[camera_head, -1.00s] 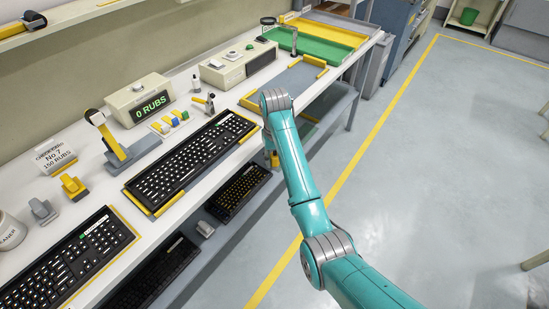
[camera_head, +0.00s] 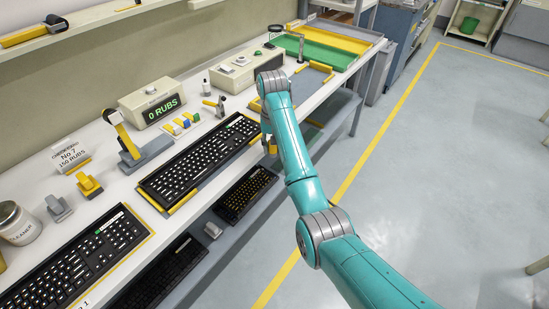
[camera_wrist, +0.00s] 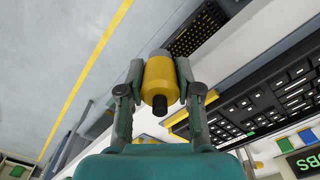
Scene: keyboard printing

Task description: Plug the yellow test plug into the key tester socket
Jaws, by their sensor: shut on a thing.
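In the head view my arm hides most of the gripper, at the bench's front edge beyond the black keyboard. A beige box (camera_head: 243,70) with a dark front panel stands behind my wrist and may be the key tester. I cannot make out a socket on it. The plug appears clear of the bench.
The bench holds a keyboard (camera_head: 200,158), a counter reading 0 RUBS (camera_head: 153,103), a stand with a yellow arm (camera_head: 124,136) and small coloured blocks (camera_head: 182,123). Green (camera_head: 305,52) and yellow (camera_head: 330,36) trays lie at the far end. More keyboards sit on the lower shelf (camera_head: 245,193). The floor right is open.

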